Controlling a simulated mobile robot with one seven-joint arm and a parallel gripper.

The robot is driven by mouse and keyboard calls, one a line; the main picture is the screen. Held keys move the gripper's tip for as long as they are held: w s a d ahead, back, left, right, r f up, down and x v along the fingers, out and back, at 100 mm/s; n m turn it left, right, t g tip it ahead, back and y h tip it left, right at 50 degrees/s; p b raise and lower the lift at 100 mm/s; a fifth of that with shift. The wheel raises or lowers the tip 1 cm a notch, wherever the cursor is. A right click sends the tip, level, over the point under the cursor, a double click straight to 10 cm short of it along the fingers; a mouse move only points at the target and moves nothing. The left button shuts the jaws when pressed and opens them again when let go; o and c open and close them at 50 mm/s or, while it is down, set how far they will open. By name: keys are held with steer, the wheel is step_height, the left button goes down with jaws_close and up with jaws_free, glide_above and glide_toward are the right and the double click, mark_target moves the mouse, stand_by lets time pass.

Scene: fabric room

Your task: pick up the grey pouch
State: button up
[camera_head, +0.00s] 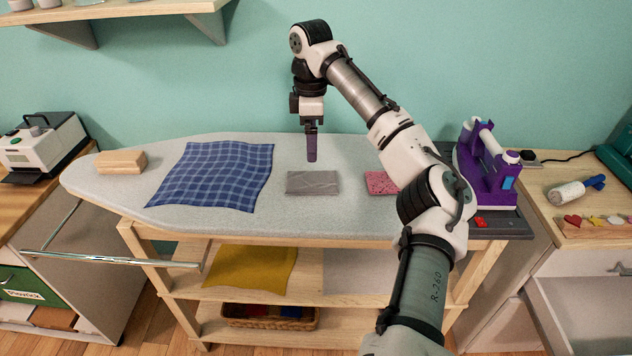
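The grey pouch (313,183) lies flat on the light grey ironing board (110,196), near the middle of its front half. It is a small rectangle with faint crease lines. My gripper (311,157) points down above and slightly behind the pouch, apart from it. The fingers show edge-on as one dark purple-grey strip, so I cannot tell whether they are open or shut. Nothing shows held in them.
A blue checked cloth (215,177) and wooden block (121,162) lie to the left. A pink patterned cloth (379,183), partly hidden by my arm, lies to the right. A purple iron (486,180) stands at the right end. A shelf (150,7) hangs above left.

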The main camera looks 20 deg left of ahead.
mark_target(312, 179)
step_height(312, 179, down, 12)
steer(key=p, duration=0.2)
steer(key=shift+r+p, duration=0.2)
steer(key=shift+p, duration=0.2)
steer(key=c, duration=1)
steer(key=shift+r, duration=0.15)
